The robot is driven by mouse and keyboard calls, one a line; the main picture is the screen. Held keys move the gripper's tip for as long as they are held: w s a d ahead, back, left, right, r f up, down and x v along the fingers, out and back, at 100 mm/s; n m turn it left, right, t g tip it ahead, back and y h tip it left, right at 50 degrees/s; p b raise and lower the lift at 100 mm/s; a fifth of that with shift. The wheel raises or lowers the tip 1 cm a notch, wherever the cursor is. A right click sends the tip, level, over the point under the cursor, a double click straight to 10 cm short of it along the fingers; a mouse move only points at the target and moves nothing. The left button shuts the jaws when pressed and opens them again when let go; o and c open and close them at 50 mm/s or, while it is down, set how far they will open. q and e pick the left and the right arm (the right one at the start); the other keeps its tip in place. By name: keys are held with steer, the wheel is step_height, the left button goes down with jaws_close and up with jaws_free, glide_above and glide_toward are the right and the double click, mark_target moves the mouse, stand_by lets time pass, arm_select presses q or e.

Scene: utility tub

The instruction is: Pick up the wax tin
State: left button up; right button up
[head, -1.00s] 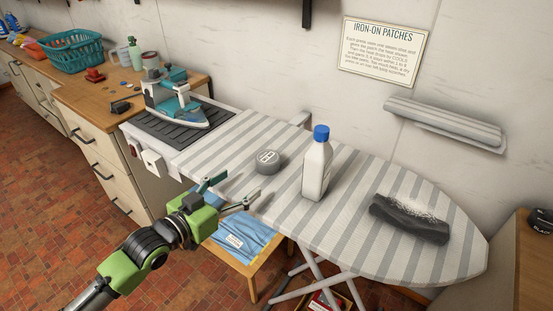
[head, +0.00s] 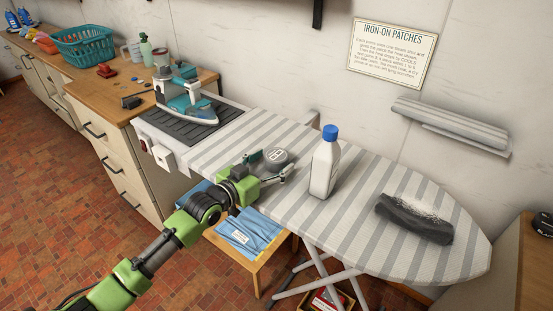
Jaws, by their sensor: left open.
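The wax tin (head: 277,159) is a small round dark grey tin with a pale mark on its lid. It lies flat on the striped ironing board (head: 330,225), left of the white bottle. My left gripper (head: 270,167) is open at the near side of the tin, one finger to its left and the other in front of it to the right. I cannot tell whether a finger touches the tin. The gripper hides a little of the board around the tin. My right gripper is not in view.
A white bottle with a blue cap (head: 325,162) stands close to the right of the tin. A dark dusty cloth-like item (head: 414,218) lies farther right. An iron (head: 185,97) rests on a dark mat at the board's left end. The wall (head: 300,60) is behind.

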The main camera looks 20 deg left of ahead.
arm_select(q)
steer(key=shift+w+d+f, duration=0.1)
steer(key=shift+w+d, duration=0.1)
steer(key=shift+w, duration=0.2)
steer(key=c, duration=1.2)
steer(key=shift+c, duration=0.2)
